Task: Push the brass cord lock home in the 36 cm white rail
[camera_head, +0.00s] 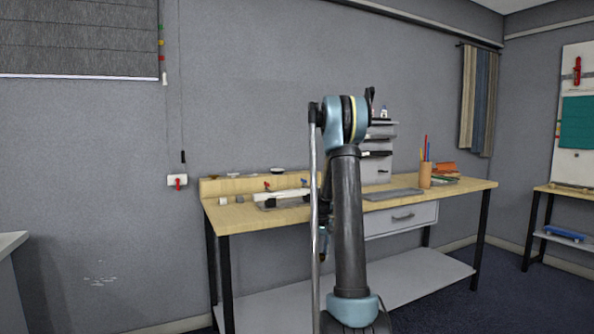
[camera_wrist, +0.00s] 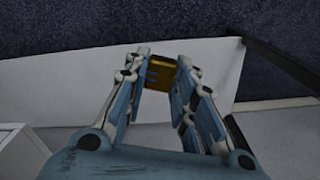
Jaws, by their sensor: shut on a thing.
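My gripper (camera_wrist: 160,68) is shut on the brass cord lock (camera_wrist: 158,78), a small gold-brown block with a blue mark, held between its fingertips in the wrist view. In the head view my arm reaches up and bends down. My gripper (camera_head: 323,248) shows there only in part, in front of the bench and below its top edge. The gripper is well apart from the rail. The rail's slot is too small to make out.
The wooden bench (camera_head: 235,216) has a grey lower shelf (camera_head: 270,306), dark legs and a drawer (camera_head: 402,218). A grey mat (camera_head: 393,194) and a pencil cup (camera_head: 425,175) stand to the right of my arm. Dark carpet (camera_wrist: 180,22) lies beyond the shelf in the wrist view.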

